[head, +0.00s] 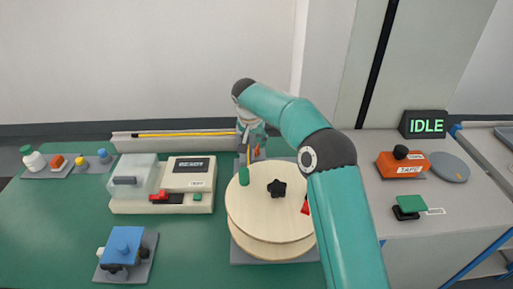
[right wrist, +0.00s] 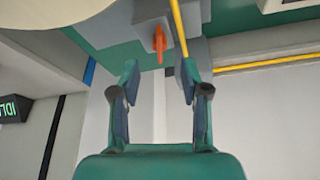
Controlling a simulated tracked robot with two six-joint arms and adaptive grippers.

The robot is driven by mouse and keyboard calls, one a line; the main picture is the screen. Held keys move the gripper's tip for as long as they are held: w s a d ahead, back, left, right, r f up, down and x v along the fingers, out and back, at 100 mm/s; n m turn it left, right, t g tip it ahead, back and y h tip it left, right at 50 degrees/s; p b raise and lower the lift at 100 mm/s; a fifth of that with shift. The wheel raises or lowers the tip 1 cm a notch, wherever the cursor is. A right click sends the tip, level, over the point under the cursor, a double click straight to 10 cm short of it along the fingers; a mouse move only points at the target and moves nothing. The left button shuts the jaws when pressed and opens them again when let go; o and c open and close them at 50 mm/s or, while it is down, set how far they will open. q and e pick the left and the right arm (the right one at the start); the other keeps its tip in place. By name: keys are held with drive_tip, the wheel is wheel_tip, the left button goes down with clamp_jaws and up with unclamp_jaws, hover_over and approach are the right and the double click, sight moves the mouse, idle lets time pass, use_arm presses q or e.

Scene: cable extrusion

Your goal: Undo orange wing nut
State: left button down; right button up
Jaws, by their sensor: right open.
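The orange wing nut (right wrist: 159,42) shows in the right wrist view as a thin upright piece against a grey block (right wrist: 150,20). In the head view only a small orange bit of it (head: 256,152) shows beside my right arm. My right gripper (right wrist: 159,70) is open, its two fingers on either side of the line to the nut. The nut's end lies about level with the fingertips in the picture; no contact is visible. My left gripper is not in view.
The yellow cable (right wrist: 179,28) passes close to the right-hand fingertip. The wooden reel (head: 258,222) with a black star knob (head: 276,188) stands in front of the gripper. A cream machine (head: 190,185) stands to the left.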

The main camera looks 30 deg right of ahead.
sight(257, 148)
drive_tip(key=x, duration=0.6)
drive_tip(key=shift+d+p, duration=0.1)
drive_tip(key=shift+p, duration=0.25)
clamp_jaws()
